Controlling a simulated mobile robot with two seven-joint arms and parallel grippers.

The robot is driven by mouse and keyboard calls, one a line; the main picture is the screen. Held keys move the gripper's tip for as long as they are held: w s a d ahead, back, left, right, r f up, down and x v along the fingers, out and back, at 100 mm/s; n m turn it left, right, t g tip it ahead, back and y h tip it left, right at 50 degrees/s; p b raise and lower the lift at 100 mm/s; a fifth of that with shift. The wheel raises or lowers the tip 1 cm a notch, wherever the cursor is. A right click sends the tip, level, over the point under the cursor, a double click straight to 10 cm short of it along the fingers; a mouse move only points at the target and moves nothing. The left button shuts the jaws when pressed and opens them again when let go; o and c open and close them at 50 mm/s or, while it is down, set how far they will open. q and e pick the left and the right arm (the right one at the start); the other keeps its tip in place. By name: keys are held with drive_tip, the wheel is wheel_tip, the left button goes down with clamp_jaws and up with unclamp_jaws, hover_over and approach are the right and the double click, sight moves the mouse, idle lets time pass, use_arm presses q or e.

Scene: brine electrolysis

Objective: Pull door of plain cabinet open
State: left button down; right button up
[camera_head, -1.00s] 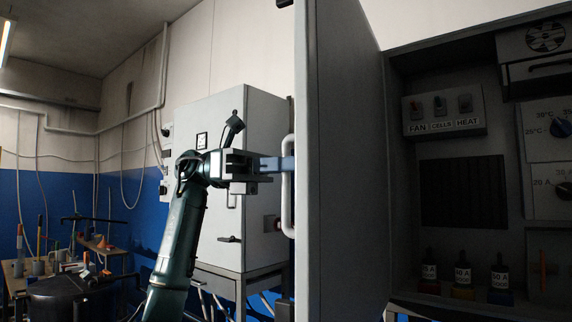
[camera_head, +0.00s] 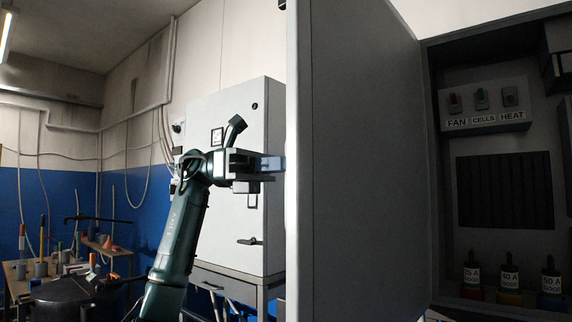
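The grey cabinet (camera_head: 432,120) on the right stands open, with its door (camera_head: 360,170) swung out towards me. I see the door's broad inner face and its near vertical edge. My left gripper (camera_head: 272,164) is at the left side of that edge, pointing right at about mid-height. Its fingertips reach the door edge, and the door's handle cannot be made out clearly there. I cannot tell whether the fingers are shut on the handle. My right gripper is not in view.
Inside the cabinet are a FAN, CELLS and HEAT switch panel (camera_head: 484,108), a dark slatted panel (camera_head: 505,191) and labelled fuses (camera_head: 510,279). A cluttered bench (camera_head: 18,287) and a dark drum (camera_head: 68,302) are at left.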

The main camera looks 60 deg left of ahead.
use_arm(q)
drive_tip(key=shift+a, duration=0.25)
drive_tip(key=c, duration=1.8)
unclamp_jaws()
drive_tip(key=shift+w, duration=0.1)
drive_tip(key=p+v, duration=0.2)
drive_tip(key=v, duration=1.1)
drive_tip(key=shift+p, duration=0.3)
